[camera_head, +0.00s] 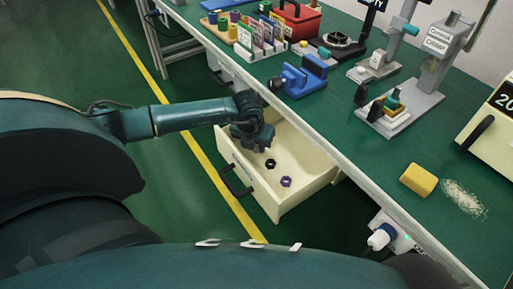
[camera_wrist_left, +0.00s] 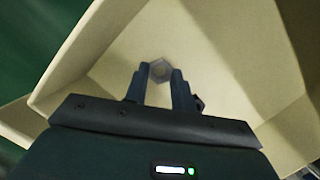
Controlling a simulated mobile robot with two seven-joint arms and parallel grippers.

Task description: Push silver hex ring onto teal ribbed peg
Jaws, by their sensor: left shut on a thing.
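My left gripper (camera_head: 257,144) is down in the open cream drawer (camera_head: 307,182) under the bench. In the left wrist view, the gripper (camera_wrist_left: 160,84) has its fingertips on either side of a silver-grey hex ring (camera_wrist_left: 160,70) and is shut on it. The ring is hidden by the gripper in the head view. Several coloured pegs stand on a wooden tray (camera_head: 221,38) at the back left of the bench. I cannot tell for sure which of them is the teal ribbed peg. My right gripper is not in view.
A black hex ring (camera_head: 270,163) and a purple hex ring (camera_head: 286,181) lie in the drawer. The green bench (camera_head: 350,135) overhangs the drawer's back. A blue vise (camera_head: 303,76) stands near the bench edge. A yellow block (camera_head: 418,180) lies to the right.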

